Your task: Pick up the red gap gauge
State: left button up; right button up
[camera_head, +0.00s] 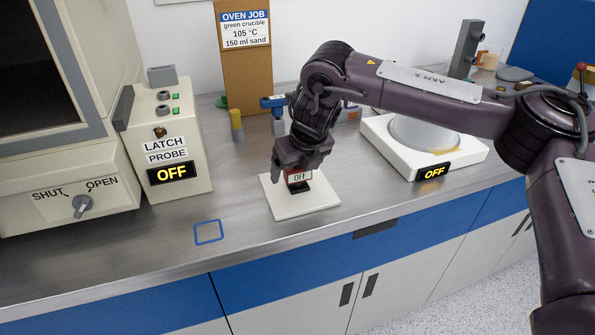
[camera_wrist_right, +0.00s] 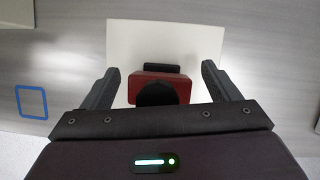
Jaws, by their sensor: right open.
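In the right wrist view, the gauge (camera_wrist_right: 174,84) lies between the two spread fingers of the gripper (camera_wrist_right: 160,79), with visible space on both sides. A black round part covers its middle there. I cannot tell the height gap exactly. My left gripper is not in view.
A latch probe box (camera_head: 180,130) reading OFF stands left, beside an oven (camera_head: 60,175). A white hotplate-like device (camera_head: 465,155) reading OFF is right of the plate. A blue square outline (camera_head: 208,232) marks the bench. Yellow and blue-topped items stand behind. The front bench is clear.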

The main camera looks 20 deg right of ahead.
jog(key=c, duration=1.2)
jog(key=shift+r, duration=0.1)
